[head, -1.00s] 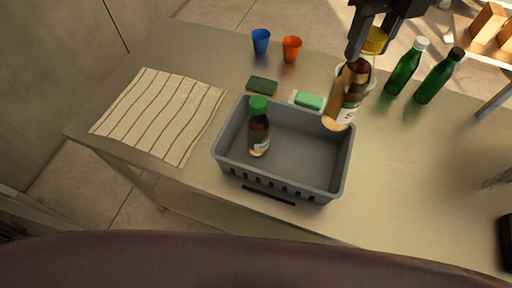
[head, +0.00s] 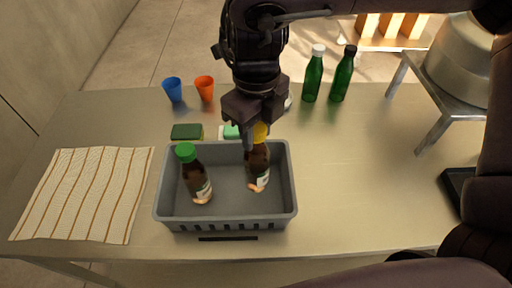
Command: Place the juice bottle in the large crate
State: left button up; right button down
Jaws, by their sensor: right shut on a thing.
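The large grey crate (head: 225,224) stands on the table near its front edge. A brown bottle with a yellow cap (head: 258,167) is in the right part of the crate's opening, close to upright. My right gripper (head: 256,130) is shut on it at the cap, from above. I cannot tell whether its base touches the crate floor. Another brown bottle with a green cap (head: 196,176) stands in the crate's left part, a little tilted in the picture. Both have pale labels with an orange patch. Which one is the juice bottle cannot be read. My left gripper is not in view.
A striped cloth (head: 86,194) lies left of the crate. A dark green sponge (head: 187,132) and a light green item (head: 231,131) lie behind it. A blue cup (head: 173,89), an orange cup (head: 205,88) and two green bottles (head: 313,76) stand farther back. A metal stand (head: 440,128) is at right.

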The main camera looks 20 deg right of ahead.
aim_at(257, 149)
jog(key=shift+f, duration=2.65)
jog(key=c, duration=1)
grip_release()
notch_tip(257, 149, up, 12)
jog(key=shift+r+p, duration=0.1)
jog(key=shift+p, duration=0.25)
